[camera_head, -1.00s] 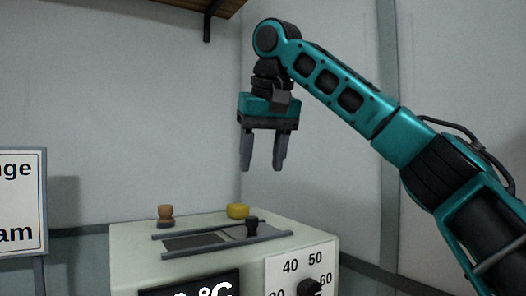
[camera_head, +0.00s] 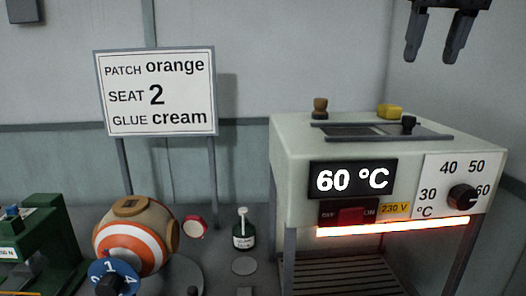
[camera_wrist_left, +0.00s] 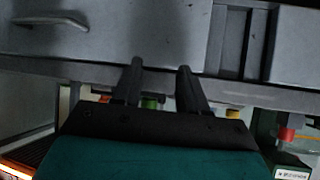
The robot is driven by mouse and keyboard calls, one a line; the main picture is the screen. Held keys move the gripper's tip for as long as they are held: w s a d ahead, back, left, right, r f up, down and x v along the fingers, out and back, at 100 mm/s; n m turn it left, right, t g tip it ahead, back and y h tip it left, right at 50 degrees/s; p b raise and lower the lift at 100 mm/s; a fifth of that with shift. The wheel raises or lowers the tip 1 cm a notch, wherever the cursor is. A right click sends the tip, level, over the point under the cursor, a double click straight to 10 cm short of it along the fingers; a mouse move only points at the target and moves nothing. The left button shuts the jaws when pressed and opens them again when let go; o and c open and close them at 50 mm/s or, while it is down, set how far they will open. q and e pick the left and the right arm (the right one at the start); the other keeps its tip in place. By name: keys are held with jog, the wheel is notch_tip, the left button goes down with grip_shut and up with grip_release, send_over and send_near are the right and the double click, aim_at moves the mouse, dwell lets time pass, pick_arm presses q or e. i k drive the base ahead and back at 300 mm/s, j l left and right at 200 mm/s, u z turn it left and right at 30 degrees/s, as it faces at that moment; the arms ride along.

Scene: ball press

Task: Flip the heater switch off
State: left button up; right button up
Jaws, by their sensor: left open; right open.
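The heater switch (camera_head: 352,216) is a red rocker on the front of a pale heater box (camera_head: 290,150), between the labels OFF and ON. Which way it is tipped is too small to tell. The display (camera_head: 353,179) above it reads 60 °C, and an orange-lit strip (camera_head: 395,227) glows under the box. My right gripper (camera_head: 431,58) is open and empty, high above the box's right side, well apart from the switch. My left gripper (camera_wrist_left: 159,70) is open and empty in the left wrist view, in front of a grey surface; it is not in the head view.
A dial (camera_head: 463,197) sits right of the switch, pointing near 60. A sign (camera_head: 156,93) stands at the left. A striped ball (camera_head: 132,245), a small bottle (camera_head: 243,235) and a green press (camera_head: 50,240) stand on the bench. A brown knob (camera_head: 320,107) and yellow block (camera_head: 390,111) top the box.

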aim_at(353, 215)
jog(key=k+j, duration=0.3)
jog(key=j, duration=0.15)
jog(key=k+j, duration=0.35)
jog(key=j, duration=0.1)
